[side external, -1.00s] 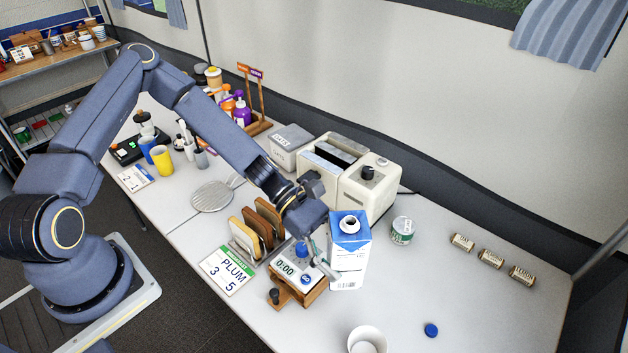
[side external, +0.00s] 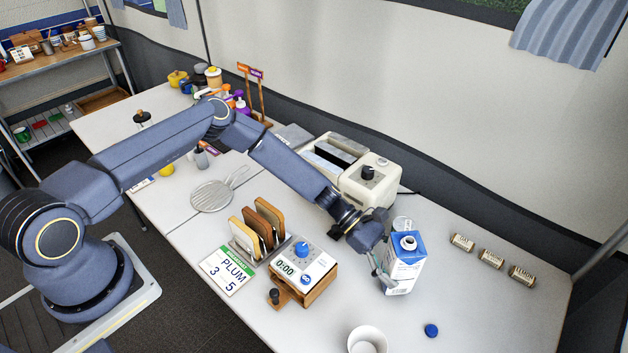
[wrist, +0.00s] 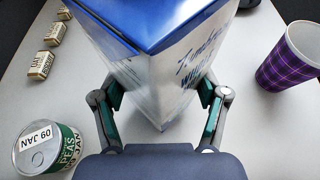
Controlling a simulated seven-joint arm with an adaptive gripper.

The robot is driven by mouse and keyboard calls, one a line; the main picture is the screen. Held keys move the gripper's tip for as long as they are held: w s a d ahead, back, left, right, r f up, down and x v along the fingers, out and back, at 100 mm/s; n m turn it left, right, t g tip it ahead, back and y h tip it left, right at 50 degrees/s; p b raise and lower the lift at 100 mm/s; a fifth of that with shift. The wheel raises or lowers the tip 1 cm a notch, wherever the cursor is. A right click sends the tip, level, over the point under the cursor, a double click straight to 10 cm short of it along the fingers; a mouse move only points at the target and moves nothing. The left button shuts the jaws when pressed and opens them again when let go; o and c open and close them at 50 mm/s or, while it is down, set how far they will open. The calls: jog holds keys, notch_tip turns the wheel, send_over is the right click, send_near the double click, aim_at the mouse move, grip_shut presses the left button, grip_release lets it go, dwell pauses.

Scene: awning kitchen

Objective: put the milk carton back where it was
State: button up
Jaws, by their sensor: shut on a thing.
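The milk carton (side external: 405,265) is white with a blue top and an open round spout. In the side view it leans slightly, right of the timer box. My gripper (side external: 384,278) is shut on the carton's lower side. In the wrist view the carton (wrist: 160,75) fills the middle, with a finger of my gripper (wrist: 160,100) on each side. I cannot tell whether its base touches the table. A blue cap (side external: 431,330) lies on the table in front of it.
A timer box (side external: 305,275) stands left of the carton. A peas can (wrist: 48,148) is close behind it, partly hidden in the side view (side external: 402,223). A cup (side external: 367,342) stands at the front. Several small labelled blocks (side external: 490,259) lie right.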

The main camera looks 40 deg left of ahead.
jog(key=shift+f, duration=0.7)
jog(key=shift+f, duration=0.15)
jog(key=o, duration=1.2)
